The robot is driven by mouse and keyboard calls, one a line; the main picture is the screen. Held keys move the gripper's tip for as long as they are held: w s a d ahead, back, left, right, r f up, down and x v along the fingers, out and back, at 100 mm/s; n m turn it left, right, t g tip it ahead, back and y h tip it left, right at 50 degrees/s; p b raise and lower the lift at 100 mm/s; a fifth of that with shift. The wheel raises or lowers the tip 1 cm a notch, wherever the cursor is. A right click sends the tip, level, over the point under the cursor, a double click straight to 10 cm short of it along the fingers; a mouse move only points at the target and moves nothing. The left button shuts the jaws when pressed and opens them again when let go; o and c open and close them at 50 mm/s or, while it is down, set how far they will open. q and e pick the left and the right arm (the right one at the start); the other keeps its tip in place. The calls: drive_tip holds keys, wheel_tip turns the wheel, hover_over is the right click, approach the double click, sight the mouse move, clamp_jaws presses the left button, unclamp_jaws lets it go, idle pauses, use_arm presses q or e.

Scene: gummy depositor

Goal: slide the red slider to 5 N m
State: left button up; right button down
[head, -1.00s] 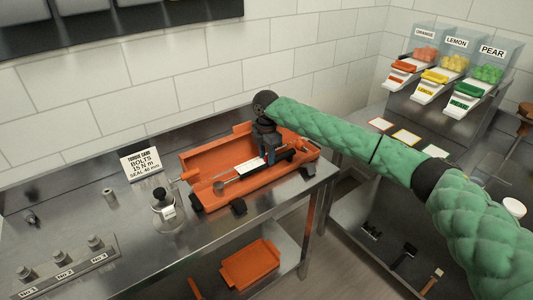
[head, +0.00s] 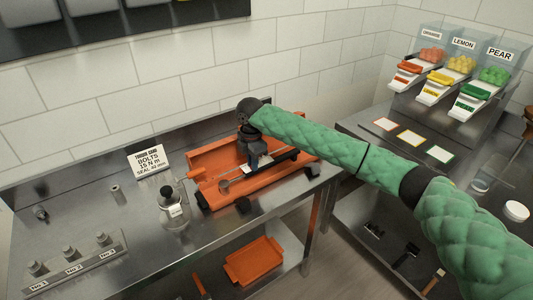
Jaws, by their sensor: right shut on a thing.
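A torque wrench (head: 236,183) lies across the orange open housing (head: 209,161) on the steel table. Its round head is at the left end and its dark handle runs to the right. A white scale strip (head: 246,170) shows on it, partly covered by my gripper. My right gripper (head: 257,164) points down over the wrench, shut on a small part at the scale. The red slider itself is hidden by the fingers, and the scale marks are too small to read. My left gripper is out of view.
A torque card (head: 149,160) stands at the back left, reading bolts 15 N m. A rack of numbered sockets (head: 75,263) is at the front left. Gummy dispensers (head: 455,85) stand on the right bench.

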drive_tip(key=shift+s+a, duration=0.65)
drive_tip(key=shift+a, duration=0.2)
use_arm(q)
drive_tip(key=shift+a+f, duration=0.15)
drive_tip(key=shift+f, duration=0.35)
use_arm(e)
drive_tip(key=c, duration=1.4)
unclamp_jaws()
